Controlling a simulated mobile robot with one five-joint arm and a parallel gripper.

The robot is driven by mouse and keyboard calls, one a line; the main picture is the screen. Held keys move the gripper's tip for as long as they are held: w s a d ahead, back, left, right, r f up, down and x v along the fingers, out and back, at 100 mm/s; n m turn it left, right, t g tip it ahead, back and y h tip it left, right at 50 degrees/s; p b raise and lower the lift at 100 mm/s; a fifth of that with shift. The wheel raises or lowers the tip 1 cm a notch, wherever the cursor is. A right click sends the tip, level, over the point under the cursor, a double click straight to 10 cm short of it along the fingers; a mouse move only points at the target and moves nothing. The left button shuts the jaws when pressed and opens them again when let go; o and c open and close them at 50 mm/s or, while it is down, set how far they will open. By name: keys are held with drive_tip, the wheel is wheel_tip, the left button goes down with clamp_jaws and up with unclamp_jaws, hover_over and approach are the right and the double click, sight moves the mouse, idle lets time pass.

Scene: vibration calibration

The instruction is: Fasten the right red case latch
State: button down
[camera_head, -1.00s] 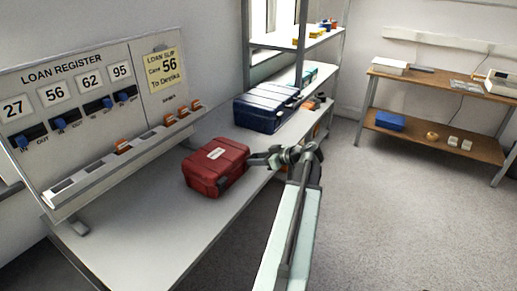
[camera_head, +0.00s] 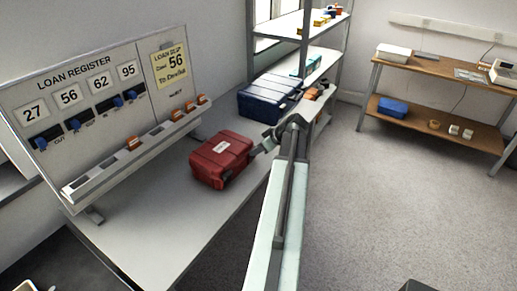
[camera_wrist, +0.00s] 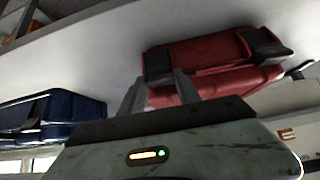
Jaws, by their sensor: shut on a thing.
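The red case (camera_head: 222,158) lies on the grey bench with a pale label on its lid. It also shows in the wrist view (camera_wrist: 205,52), which looks turned over. My gripper (camera_head: 258,149) is at the far right end of the case's front. In the wrist view my gripper's fingers (camera_wrist: 158,84) reach to the dark right latch (camera_wrist: 158,64) and are shut on it. The other dark latch (camera_wrist: 265,46) stands apart from the fingers. The right latch is partly hidden by my gripper in the head view, and I cannot tell whether it is fastened.
A dark blue case (camera_head: 268,98) stands behind the red case, close to my arm. The loan register board (camera_head: 95,100) with its orange-tagged ledge stands on the left. A metal shelf rack (camera_head: 300,50) rises at the back. Open floor (camera_head: 400,200) lies to the right.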

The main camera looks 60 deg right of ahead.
drive_tip(key=c, duration=0.9)
unclamp_jaws()
drive_tip(key=shift+o, duration=0.2)
drive_tip(key=p+v, duration=0.5)
drive_tip(key=v, duration=0.3)
drive_tip(key=shift+p, duration=0.4)
drive_tip(key=shift+w+f, duration=0.1)
